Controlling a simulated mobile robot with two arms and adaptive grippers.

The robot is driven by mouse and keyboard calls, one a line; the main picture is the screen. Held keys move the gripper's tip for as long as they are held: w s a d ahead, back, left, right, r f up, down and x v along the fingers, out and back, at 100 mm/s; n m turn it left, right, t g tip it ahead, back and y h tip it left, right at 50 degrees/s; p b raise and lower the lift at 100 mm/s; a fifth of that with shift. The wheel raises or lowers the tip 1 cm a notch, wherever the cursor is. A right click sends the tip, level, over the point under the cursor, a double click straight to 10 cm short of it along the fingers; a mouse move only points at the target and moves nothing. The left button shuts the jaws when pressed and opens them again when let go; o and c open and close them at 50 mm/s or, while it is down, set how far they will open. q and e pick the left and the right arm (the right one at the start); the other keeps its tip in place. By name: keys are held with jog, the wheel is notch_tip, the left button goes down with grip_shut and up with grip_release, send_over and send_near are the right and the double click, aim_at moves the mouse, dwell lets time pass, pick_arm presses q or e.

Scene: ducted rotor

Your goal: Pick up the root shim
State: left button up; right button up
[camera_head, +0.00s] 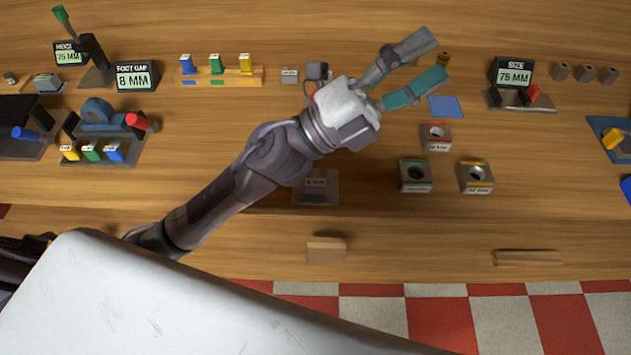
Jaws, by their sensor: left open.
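My left gripper (434,58) reaches in from the left over the back middle of the table, its two fingers spread apart. A small brown piece (444,59) shows by the fingertips; I cannot tell its exact shape. Yellow, green and blue tabbed pieces (215,65) stand on a wooden bar (256,78) left of the gripper. More small yellow, green and blue pieces (91,154) sit on a dark tray at the left. No label that I can read names a root shim, so I cannot tell which piece it is. My right gripper is not in view.
A blue square (445,106) lies just below the gripper. Square blocks with round holes (416,176) stand right of centre. The front right of the table is mostly clear.

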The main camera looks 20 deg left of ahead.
pick_arm(q)
jog(key=s+d+f+m+g+h, duration=0.1)
jog(key=s+d+m+g, duration=0.35)
jog(key=m+g, duration=0.55)
jog(key=m+g+y+p, duration=0.2)
jog(key=m+y, duration=0.8)
jog(key=y, duration=1.1)
send_over(315, 182)
notch_tip(315, 182, down, 25)
jog(key=shift+a+f, duration=0.1)
jog(key=shift+f, duration=0.5)
jog(key=shift+s+f+p, duration=0.1)
jog(key=shift+f+p, duration=0.25)
jog(key=shift+f, duration=0.15)
notch_tip(315, 182, down, 4)
jog(key=shift+r+p, duration=0.15)
jog(key=shift+p, duration=0.6)
jog(key=shift+f, duration=0.4)
